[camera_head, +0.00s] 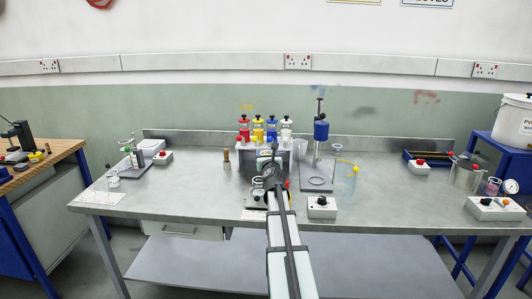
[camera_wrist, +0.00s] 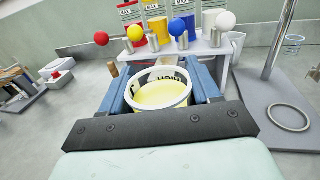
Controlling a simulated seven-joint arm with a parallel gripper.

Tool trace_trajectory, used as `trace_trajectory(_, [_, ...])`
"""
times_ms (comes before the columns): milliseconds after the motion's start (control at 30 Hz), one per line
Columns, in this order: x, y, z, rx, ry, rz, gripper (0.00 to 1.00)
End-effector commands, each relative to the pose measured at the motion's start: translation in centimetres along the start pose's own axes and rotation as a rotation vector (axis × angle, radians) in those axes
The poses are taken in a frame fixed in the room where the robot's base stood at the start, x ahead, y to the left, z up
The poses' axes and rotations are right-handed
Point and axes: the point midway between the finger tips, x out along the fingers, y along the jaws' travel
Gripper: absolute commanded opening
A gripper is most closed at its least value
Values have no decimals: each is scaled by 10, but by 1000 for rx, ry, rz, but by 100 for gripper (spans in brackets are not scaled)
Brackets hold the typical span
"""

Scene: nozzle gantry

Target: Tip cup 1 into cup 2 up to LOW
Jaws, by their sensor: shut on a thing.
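My gripper (camera_wrist: 164,82) is shut on a pale-rimmed cup (camera_wrist: 140,104), one blue finger on each side. Yellow liquid (camera_wrist: 160,95) shows inside the cup, which looks about upright. Dark lettering on its inner wall is too small to read. In the head view my gripper (camera_head: 271,172) is over the middle of the bench, in front of the nozzle gantry, and my arm hides most of the held cup. A clear small cup (camera_head: 113,181) stands at the bench's left. I cannot tell which cups are 1 and 2, and no LOW mark is readable.
The nozzle gantry (camera_wrist: 212,40) with red, yellow, blue and white balls is just beyond the held cup. A post stand with a metal ring (camera_wrist: 289,117) is at right.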

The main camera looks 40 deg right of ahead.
Motion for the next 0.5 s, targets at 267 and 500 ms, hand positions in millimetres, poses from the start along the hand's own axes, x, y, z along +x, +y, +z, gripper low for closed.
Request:
trace_trajectory(267, [0,-2,-3,-165,-1,-2,33])
trace_trajectory(500, [0,-4,-3,-389,0,-2,33])
